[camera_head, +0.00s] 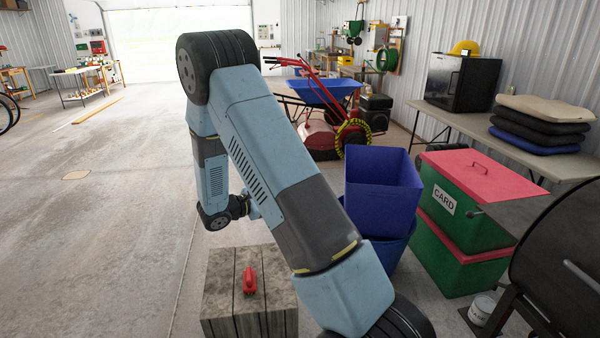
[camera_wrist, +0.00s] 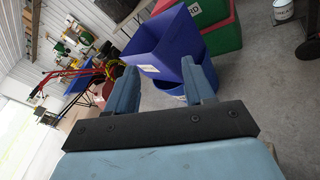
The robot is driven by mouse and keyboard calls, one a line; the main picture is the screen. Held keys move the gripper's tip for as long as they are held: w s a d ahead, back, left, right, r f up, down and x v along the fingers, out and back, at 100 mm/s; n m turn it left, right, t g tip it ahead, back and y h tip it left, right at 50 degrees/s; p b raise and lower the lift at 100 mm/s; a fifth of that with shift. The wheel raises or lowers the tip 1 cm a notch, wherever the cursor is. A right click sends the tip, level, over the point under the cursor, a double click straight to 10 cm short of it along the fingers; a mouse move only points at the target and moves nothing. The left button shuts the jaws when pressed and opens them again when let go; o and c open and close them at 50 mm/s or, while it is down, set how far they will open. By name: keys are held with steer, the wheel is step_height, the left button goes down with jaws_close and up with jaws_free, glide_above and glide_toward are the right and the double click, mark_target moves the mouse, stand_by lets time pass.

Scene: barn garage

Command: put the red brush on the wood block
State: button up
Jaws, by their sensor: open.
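The red brush (camera_head: 250,281) rests on top of the wood block (camera_head: 223,293), near the middle of its grey plank top, in the head view. The wood block stands on the floor at the bottom of that view. My gripper (camera_head: 254,208) is beyond and above the block, apart from the brush, and partly hidden by my own arm. In the wrist view my gripper (camera_wrist: 160,78) is open, with nothing between its two fingers. Neither the brush nor the block can be made out in the wrist view.
Blue bins (camera_head: 381,190) stand right of the block, beside green crates with red lids (camera_head: 470,200). A red machine (camera_head: 318,138) and blue wheelbarrow (camera_head: 325,90) stand farther back. A black grill (camera_head: 565,260) is at right. The floor (camera_head: 110,230) at left is clear.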

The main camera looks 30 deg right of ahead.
steer(key=s+d+r+m+g+y, duration=0.1)
steer(key=s+r+m+g+y, duration=0.5)
steer(key=s+r, duration=0.9)
steer(key=s+a+r+m+t+y, duration=0.4)
steer(key=s+r+y, duration=0.1)
steer(key=s, duration=0.4)
steer(key=s+a+r+m+t+y, duration=0.3)
steer(key=s+a+r+t+y, duration=0.2)
steer(key=s, duration=0.3)
steer(key=shift+s+r+m, duration=0.4)
steer(key=shift+r, duration=0.3)
steer(key=shift+a, duration=0.1)
steer(key=shift+c, duration=1)
